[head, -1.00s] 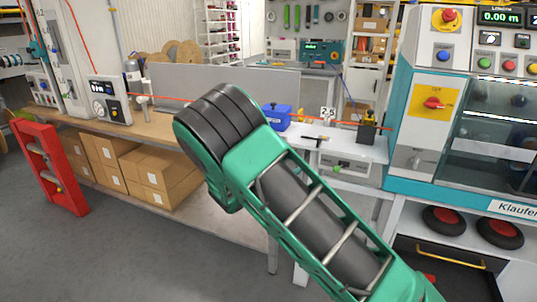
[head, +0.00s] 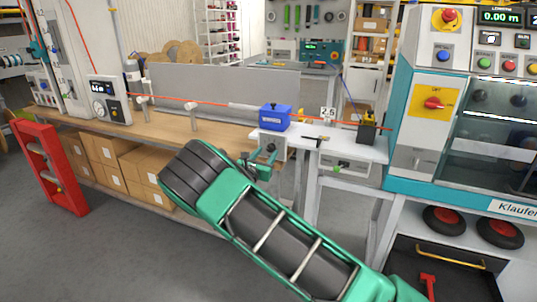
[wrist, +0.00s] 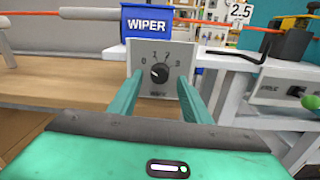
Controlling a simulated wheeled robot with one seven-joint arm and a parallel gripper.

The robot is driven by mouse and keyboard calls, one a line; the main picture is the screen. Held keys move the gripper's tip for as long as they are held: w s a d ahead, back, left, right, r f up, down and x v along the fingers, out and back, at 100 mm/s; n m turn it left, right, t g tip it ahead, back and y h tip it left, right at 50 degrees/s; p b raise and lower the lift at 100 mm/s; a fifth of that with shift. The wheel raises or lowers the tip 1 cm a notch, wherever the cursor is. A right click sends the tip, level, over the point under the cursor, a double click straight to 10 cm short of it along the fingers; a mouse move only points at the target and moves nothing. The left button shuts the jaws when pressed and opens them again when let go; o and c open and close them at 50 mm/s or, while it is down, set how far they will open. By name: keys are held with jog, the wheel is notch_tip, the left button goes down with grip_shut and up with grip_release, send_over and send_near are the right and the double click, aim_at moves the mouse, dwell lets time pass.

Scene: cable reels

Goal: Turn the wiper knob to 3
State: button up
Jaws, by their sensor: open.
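The wiper knob (wrist: 159,73) is a small black dial on a pale grey panel (wrist: 150,90), under a blue box marked WIPER (wrist: 150,22). The numbers 0, 1, 2 and 3 run in an arc above the knob. Its pointer seems to lie toward the upper left, but it is too small to read surely. My gripper (wrist: 160,80) has its two green fingers spread left and right of the knob, apart from it and with nothing between them.
An orange cable (head: 200,103) runs across the bench through the blue box. A black lever (wrist: 238,56) lies to the right on the white table (head: 345,148), near a 2.5 sign (wrist: 239,12). A green-knobbed control (wrist: 309,102) is at the lower right.

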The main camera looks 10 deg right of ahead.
aim_at(271, 148)
jog(key=shift+x, duration=1.2)
jog(key=c, duration=1)
jog(key=shift+d, duration=0.2)
jog(key=shift+c, duration=0.2)
jog(key=shift+a, duration=0.1)
